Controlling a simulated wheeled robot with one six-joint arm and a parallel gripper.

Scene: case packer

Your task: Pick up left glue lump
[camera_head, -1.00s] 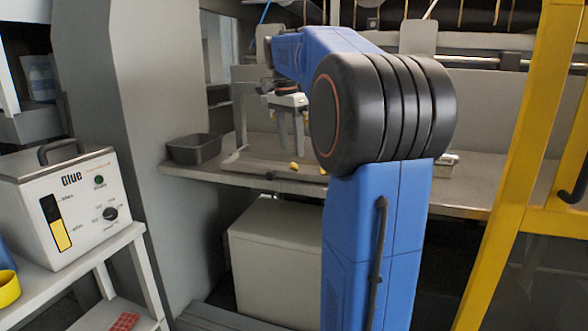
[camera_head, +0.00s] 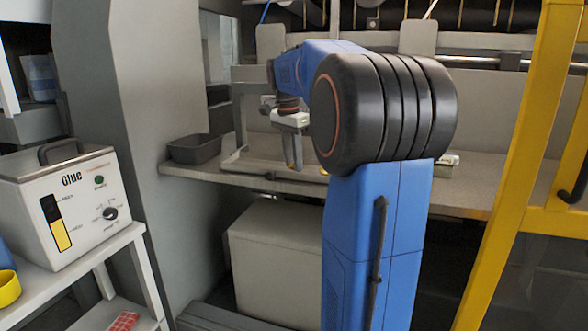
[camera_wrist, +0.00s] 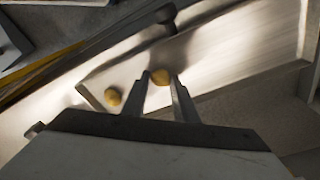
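Two small yellow glue lumps show in the wrist view. One lump (camera_wrist: 161,76) lies between the tips of my gripper (camera_wrist: 160,78); the other lump (camera_wrist: 113,96) lies apart, outside the fingers. In the head view my gripper (camera_head: 293,165) points down at the shelf, at the place of the left lump, which the fingers mostly hide. The right lump (camera_head: 324,171) is partly behind my arm. My fingers look apart, one on each side of the lump; whether they touch it is hard to tell.
A dark open bin (camera_head: 194,149) stands left of my gripper on the grey shelf (camera_head: 225,176). A white glue box (camera_head: 75,205) is on a side stand at the left. A yellow frame (camera_head: 515,160) rises at the right. Machine rods run behind.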

